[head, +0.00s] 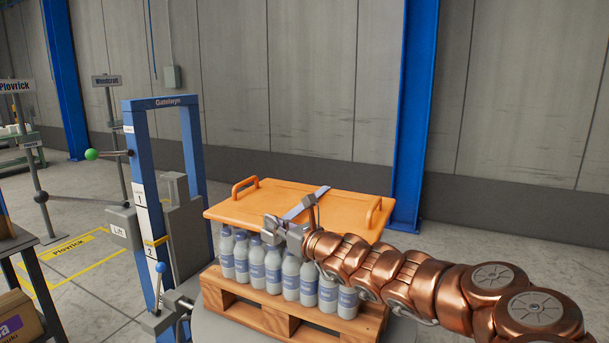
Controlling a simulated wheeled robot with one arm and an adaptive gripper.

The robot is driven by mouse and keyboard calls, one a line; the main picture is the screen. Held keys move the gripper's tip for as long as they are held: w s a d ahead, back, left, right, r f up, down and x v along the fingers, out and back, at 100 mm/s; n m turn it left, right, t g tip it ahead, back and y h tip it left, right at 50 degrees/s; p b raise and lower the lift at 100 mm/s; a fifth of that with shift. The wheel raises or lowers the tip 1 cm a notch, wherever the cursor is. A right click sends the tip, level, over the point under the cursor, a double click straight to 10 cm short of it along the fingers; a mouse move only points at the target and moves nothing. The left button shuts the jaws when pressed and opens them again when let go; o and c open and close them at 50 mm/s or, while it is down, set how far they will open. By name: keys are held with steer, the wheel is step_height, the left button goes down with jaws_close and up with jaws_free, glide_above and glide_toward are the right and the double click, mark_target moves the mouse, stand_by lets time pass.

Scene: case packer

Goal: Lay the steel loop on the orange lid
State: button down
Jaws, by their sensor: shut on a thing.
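The orange lid (250,200) is a flat board with a raised handle at each end. It lies level on top of several grey bottles. My gripper (290,225) is over the lid's front edge, near its middle, reached in from the right. It is shut on a thin bluish-grey strip, which looks like the steel loop (308,202). The strip runs from the gripper toward the back right across the lid. Its full shape does not show, and I cannot tell whether it touches the lid. The fingertips are partly hidden.
The bottles (273,268) with blue labels stand on a wooden pallet (263,318). A blue lift frame (141,200) with levers stands close at left. The lid's left half is clear.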

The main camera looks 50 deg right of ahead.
steer(key=s+d+r+m+h+p, duration=0.1)
steer(key=s+d+r+h+p, duration=0.1)
steer(key=s+r, duration=0.25)
steer(key=p, duration=0.3)
glide_above(295, 218)
steer(key=shift+f, duration=2.35)
steer(key=shift+f, duration=0.15)
steer(key=c, duration=1.3)
jaws_free()
